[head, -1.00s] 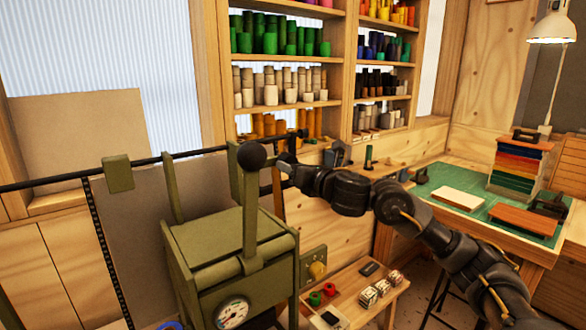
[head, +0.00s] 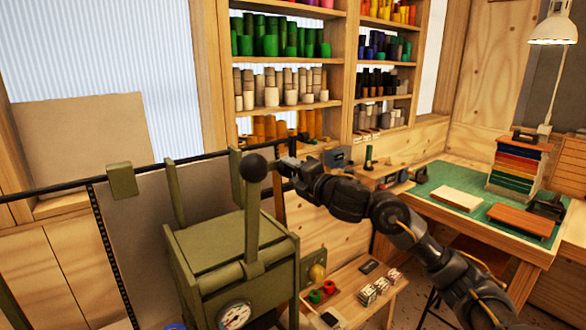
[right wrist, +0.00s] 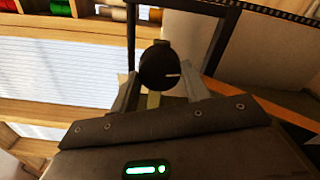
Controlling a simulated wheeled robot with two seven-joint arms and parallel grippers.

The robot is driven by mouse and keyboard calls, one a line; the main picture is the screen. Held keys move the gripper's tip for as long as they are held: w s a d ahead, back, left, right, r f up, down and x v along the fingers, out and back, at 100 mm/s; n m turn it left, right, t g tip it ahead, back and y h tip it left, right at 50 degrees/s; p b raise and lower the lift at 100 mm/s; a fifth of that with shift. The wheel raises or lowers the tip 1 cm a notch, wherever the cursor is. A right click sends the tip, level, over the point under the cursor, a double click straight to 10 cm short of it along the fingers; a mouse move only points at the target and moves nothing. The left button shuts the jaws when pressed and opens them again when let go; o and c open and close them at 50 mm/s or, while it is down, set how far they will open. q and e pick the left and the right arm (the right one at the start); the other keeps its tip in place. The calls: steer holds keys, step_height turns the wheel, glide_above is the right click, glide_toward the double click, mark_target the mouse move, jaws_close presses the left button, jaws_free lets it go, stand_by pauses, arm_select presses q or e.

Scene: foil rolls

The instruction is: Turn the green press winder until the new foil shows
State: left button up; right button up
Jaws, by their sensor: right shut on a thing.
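The green press (head: 235,262) stands at the lower middle of the head view, with an upright lever topped by a black ball and a round dial on its front. My right gripper (head: 283,166) is behind the lever at the press's upper right; its fingertips are partly hidden there. In the right wrist view the gripper (right wrist: 160,88) is shut on a round dark winder knob (right wrist: 158,66) with a short white mark. I cannot tell any foil colour on the press. My left gripper is not in view.
A low wooden bench (head: 352,300) with small red and green rolls stands right of the press. A table with a green mat (head: 440,215) is farther right. Shelves of rolls (head: 285,65) stand behind. A long black bar (head: 60,187) crosses the left side.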

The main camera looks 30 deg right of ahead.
steer(key=m+p, duration=0.3)
steer(key=m, duration=0.2)
steer(key=shift+r+m, duration=0.1)
steer(key=shift+m, duration=0.3)
stand_by(0.4)
steer(key=o, duration=1)
steer(key=shift+s, duration=0.1)
steer(key=shift+s+d, duration=0.1)
steer(key=shift+s, duration=0.15)
steer(key=s, duration=0.3)
steer(key=s+d+b, duration=0.1)
steer(key=s, duration=0.6)
steer(key=shift+d+b, duration=0.15)
steer(key=shift+b, duration=0.15)
